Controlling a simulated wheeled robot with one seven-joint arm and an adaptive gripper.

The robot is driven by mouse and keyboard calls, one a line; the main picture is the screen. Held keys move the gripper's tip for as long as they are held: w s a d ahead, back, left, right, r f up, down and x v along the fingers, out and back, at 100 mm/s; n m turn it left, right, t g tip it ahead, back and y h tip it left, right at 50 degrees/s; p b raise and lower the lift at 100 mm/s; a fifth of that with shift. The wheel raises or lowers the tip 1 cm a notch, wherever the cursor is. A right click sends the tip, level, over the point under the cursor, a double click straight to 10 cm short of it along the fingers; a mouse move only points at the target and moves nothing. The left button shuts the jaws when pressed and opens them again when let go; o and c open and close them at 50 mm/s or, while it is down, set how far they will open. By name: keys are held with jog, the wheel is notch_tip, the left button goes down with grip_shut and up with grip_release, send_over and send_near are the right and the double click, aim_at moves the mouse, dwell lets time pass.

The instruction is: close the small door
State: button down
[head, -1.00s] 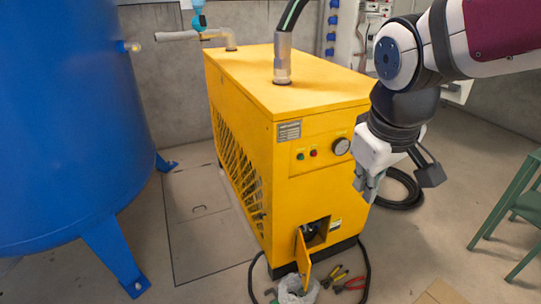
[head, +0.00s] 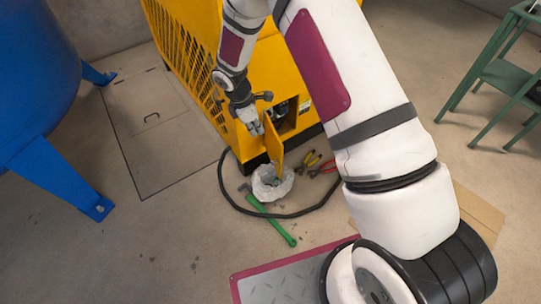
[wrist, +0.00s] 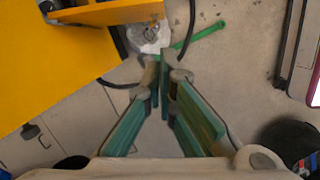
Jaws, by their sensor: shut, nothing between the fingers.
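The small door (head: 272,145) is a yellow panel low on the front of the yellow machine (head: 185,32). It stands open, swung out from the dark opening (head: 284,117) to its right. My gripper (head: 257,131) is at the left side of the door, close to its upper part; I cannot tell whether it touches. In the wrist view my gripper (wrist: 165,60) has its teal-padded fingers together with nothing between them, and the door (wrist: 105,14) shows at the top left, beyond the fingertips.
A white bag (head: 272,184) stands on the floor below the door. A green-handled hammer (head: 268,217), pliers (head: 312,160) and a black hose (head: 229,200) lie nearby. A blue tank (head: 35,90) stands at the left, a green table (head: 500,75) at the right.

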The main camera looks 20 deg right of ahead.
jog(key=d+f+b, duration=0.2)
jog(key=f, duration=0.6)
jog(key=d+f+n+b, duration=0.1)
jog(key=d+f+b, duration=0.2)
jog(key=f, duration=0.4)
jog(key=shift+d+f, duration=0.3)
jog(key=shift+f, duration=0.1)
jog(key=shift+w, duration=0.1)
